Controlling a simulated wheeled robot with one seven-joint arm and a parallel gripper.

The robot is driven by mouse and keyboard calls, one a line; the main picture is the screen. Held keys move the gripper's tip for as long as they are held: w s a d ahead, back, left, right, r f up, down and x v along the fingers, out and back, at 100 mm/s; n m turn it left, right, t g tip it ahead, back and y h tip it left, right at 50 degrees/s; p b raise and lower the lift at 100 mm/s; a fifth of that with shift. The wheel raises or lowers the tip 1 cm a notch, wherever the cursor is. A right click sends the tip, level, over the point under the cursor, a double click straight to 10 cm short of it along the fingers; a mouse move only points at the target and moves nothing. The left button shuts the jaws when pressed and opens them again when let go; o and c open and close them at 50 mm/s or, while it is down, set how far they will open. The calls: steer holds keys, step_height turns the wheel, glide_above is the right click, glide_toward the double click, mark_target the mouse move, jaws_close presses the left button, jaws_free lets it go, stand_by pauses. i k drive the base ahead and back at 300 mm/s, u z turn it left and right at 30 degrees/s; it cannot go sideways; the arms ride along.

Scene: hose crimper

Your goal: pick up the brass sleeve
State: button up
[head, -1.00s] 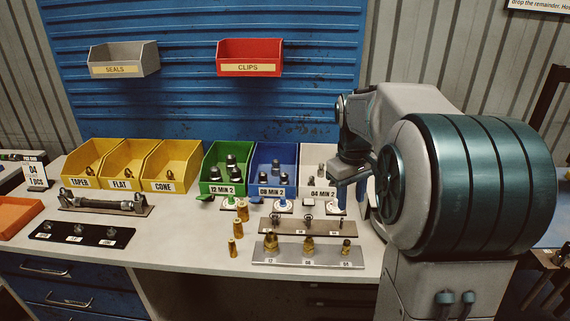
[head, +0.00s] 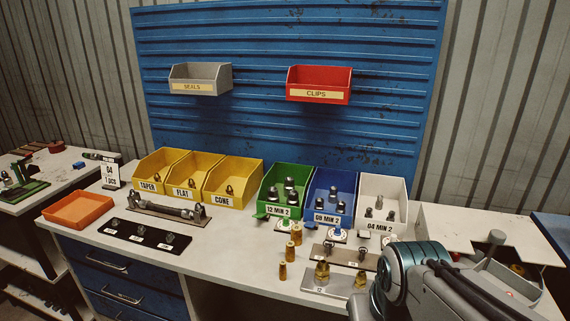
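Three brass sleeves stand upright in a slanting row on the white bench top: a rear one (head: 297,233), a middle one (head: 290,251) and a front one (head: 282,271). They stand in front of the green and blue bins, left of the fitting plates. Nothing touches them. I cannot tell their sizes apart for certain. My arm shows only as teal and grey links in the lower right corner. My gripper is out of view, so its state does not show.
A grey plate with brass fittings (head: 322,271) lies right of the sleeves, partly hidden by my arm. Green (head: 271,193), blue (head: 316,205) and white (head: 373,215) bins stand behind. A black strip (head: 135,234) lies left. Bench between strip and sleeves is clear.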

mark_target(283, 268)
steer(key=u, duration=2.1)
steer(key=i, duration=1.5)
steer(key=z, duration=3.25)
